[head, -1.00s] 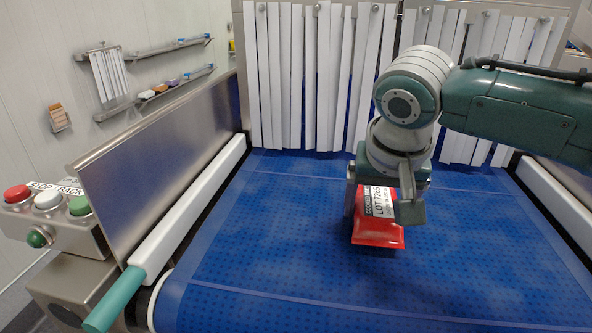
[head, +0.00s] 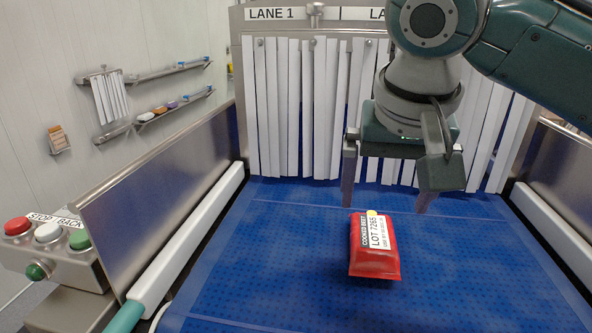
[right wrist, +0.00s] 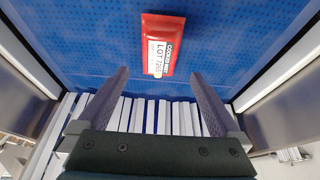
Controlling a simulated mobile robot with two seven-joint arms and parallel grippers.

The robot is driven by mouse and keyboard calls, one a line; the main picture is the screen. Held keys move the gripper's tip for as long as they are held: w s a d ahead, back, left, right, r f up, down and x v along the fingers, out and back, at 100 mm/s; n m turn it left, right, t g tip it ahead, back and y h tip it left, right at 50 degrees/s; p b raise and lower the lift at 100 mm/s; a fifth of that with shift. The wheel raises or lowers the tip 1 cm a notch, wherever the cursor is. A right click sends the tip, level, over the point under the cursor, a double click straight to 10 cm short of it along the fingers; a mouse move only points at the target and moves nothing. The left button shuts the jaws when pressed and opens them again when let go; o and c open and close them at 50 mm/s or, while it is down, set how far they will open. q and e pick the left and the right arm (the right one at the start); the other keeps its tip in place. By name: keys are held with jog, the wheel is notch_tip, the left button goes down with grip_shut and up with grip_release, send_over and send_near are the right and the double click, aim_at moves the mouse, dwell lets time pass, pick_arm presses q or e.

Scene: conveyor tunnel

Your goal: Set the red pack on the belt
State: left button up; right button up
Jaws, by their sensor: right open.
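The red pack (head: 374,262) lies on the blue belt (head: 270,270) in the head view, its white lot label facing up. It also shows in the right wrist view (right wrist: 176,30), lying on the belt beyond the fingertips. My right gripper (head: 385,205) is open and empty, above and behind the pack, with a gap between its fingers and the pack. In the right wrist view its two fingers (right wrist: 157,75) stand wide apart with nothing between them. My left gripper is not in view.
White strip curtains (head: 305,110) hang across the belt behind the pack, close to my right gripper. Metal side walls (head: 160,190) and white rails (head: 190,240) border the belt. A button box (head: 50,245) stands at the left. The belt around the pack is clear.

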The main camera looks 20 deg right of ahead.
jog(key=s+a+f+n+y, duration=0.1)
jog(key=s+a+f, duration=0.1)
jog(key=s, duration=0.1)
jog(key=s+a+f+n+y, duration=0.1)
jog(key=s+a+f+n, duration=0.1)
jog(key=s+a, duration=0.1)
jog(key=s+a+f+n+y, duration=0.1)
jog(key=s+a+f+n, duration=0.1)
jog(key=s+a, duration=0.1)
jog(key=shift+s+a+f, duration=0.1)
jog(key=shift+s+f, duration=0.15)
jog(key=shift+s, duration=0.15)
jog(key=s+d+f+n, duration=0.2)
jog(key=s+n, duration=0.1)
jog(key=s, duration=0.8)
jog(key=shift+s+d+f, duration=0.15)
jog(key=shift+s+d, duration=0.2)
